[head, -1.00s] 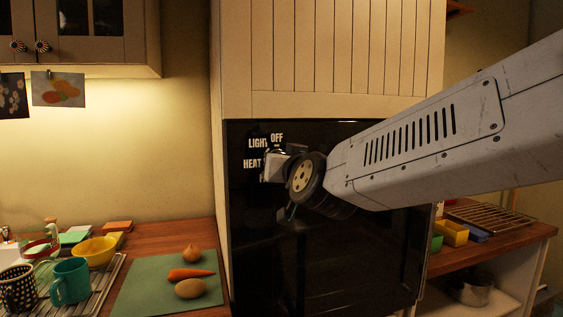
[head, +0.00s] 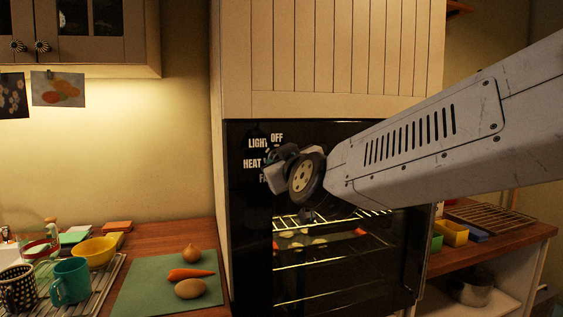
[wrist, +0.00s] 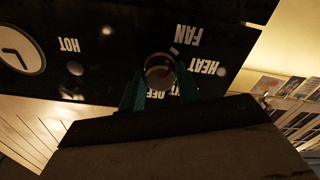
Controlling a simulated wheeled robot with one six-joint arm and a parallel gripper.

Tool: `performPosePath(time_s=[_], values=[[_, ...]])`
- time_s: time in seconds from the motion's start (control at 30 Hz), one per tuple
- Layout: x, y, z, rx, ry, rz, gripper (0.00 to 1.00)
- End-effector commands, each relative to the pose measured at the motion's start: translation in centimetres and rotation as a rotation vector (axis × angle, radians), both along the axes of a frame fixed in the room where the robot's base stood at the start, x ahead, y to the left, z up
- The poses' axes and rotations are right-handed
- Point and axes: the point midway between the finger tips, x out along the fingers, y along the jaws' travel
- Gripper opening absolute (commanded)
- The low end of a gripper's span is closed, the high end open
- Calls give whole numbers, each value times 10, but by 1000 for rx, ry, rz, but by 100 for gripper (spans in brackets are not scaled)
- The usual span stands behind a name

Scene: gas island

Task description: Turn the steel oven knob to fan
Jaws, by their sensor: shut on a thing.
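The steel oven knob (wrist: 159,72) sits on the black oven panel, between the two green fingers of my gripper (wrist: 160,90) in the wrist view. The gripper is shut on it. The labels FAN (wrist: 188,35) and HEAT (wrist: 207,67) show upside down beside it; OFF and LIGHT are partly covered by the fingers. A small pale mark shows near the knob's edge on the FAN side; its exact setting is hard to tell. In the head view my gripper (head: 276,172) hides the knob and part of the labels. The oven (head: 250,255) is lit inside.
A clock dial (wrist: 18,50) and a HOT label (wrist: 69,44) are on the panel. At left, a green board (head: 140,289) holds a carrot, an onion and a potato on the counter. A shelf unit (head: 525,232) with a wire rack stands at right.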

Motion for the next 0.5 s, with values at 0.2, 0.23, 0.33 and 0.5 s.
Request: performPosePath(time_s=[0.2, 0.23, 0.33, 0.5], values=[[0, 0, -2, -2, 4, 0, 10], [0, 0, -2, -2, 4, 0, 10], [0, 0, -2, -2, 4, 0, 41], [0, 0, -1, -1, 3, 1, 55]])
